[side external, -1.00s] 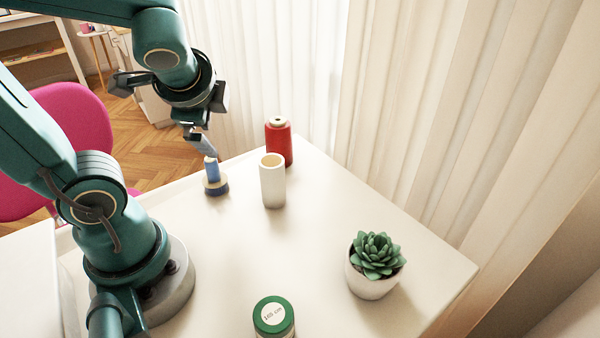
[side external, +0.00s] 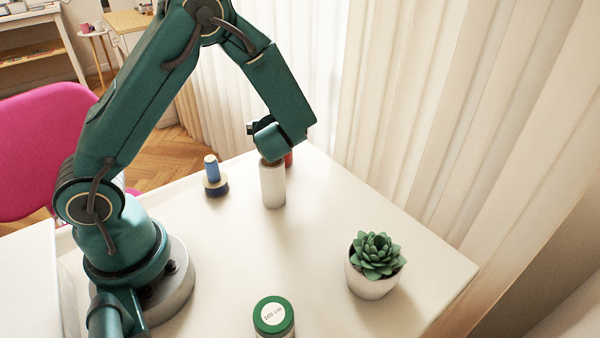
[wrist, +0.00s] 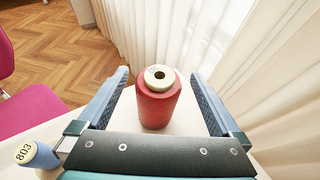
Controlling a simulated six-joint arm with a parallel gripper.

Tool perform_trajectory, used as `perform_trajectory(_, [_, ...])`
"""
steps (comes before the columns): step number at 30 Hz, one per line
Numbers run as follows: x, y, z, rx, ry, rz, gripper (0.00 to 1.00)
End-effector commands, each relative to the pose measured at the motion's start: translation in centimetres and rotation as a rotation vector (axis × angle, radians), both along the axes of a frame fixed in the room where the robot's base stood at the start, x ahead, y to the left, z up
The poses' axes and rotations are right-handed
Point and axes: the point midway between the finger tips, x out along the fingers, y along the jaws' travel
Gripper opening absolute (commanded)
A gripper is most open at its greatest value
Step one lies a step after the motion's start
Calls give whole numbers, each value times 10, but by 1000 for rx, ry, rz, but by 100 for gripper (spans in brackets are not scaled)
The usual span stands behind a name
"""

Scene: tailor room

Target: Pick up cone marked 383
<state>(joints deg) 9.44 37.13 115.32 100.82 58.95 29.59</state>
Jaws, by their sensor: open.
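A red cone (wrist: 157,105) with a pale top stands upright on the table in the wrist view. Its top has a small marking that I cannot read. My gripper (wrist: 159,75) is open, with one finger to each side of the cone and a gap visible on both sides. In the side view only a sliver of the red cone (side external: 288,159) shows behind my wrist, and my fingers are hidden there.
A white cylinder (side external: 272,187) stands in front of the red cone. A potted succulent (side external: 375,258) and a green-lidded container (side external: 273,315) are nearer the camera. Curtains (side external: 430,110) hang behind the table.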

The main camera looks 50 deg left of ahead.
Motion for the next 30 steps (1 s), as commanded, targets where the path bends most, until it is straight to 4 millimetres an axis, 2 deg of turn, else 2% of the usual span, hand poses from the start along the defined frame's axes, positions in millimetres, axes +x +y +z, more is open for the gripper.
perform_trajectory(9, [19,30,-14,-2,-2,4,100])
perform_trajectory(19, [22,34,-16,-2,-2,1,100])
perform_trajectory(20, [22,34,-16,-2,-2,1,96])
perform_trajectory(21, [22,34,-16,-2,-2,1,81])
perform_trajectory(26, [22,34,-16,-2,-2,1,20])
perform_trajectory(27, [22,34,-16,-2,-2,1,4])
perform_trajectory(30, [22,34,-16,-2,-2,1,4])
